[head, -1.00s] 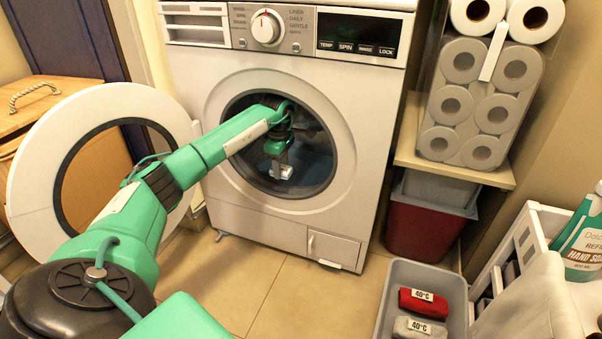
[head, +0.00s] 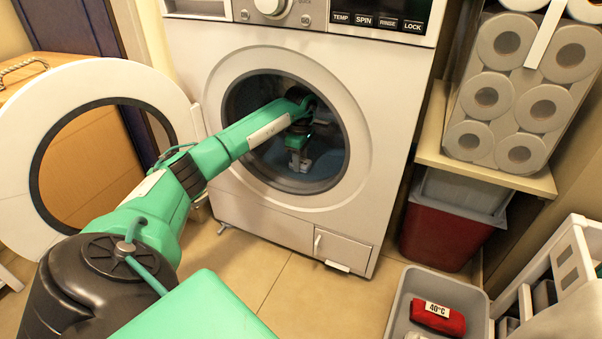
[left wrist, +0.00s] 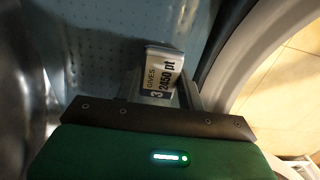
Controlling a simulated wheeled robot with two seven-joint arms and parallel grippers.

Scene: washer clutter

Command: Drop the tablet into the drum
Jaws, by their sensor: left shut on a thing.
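The washer's drum (head: 268,150) shows through the round front opening, with its door (head: 22,190) swung wide to the left. My left arm reaches into the opening, and my left gripper (head: 299,163) is inside the drum. It is shut on the tablet (head: 303,164), a small pale block. In the left wrist view the tablet (left wrist: 161,74) sits between the fingers of the gripper (left wrist: 165,92), with a label reading "GIVES 3 2450 pt". The perforated drum wall (left wrist: 90,50) is behind it. My right gripper is not in view.
A grey bin (head: 405,300) holding a red "40°C" cloth (head: 437,317) stands on the floor at the lower right. A red and grey container (head: 440,225) is under a shelf (head: 485,170) bearing paper rolls (head: 540,105). The open door stands beside my left arm.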

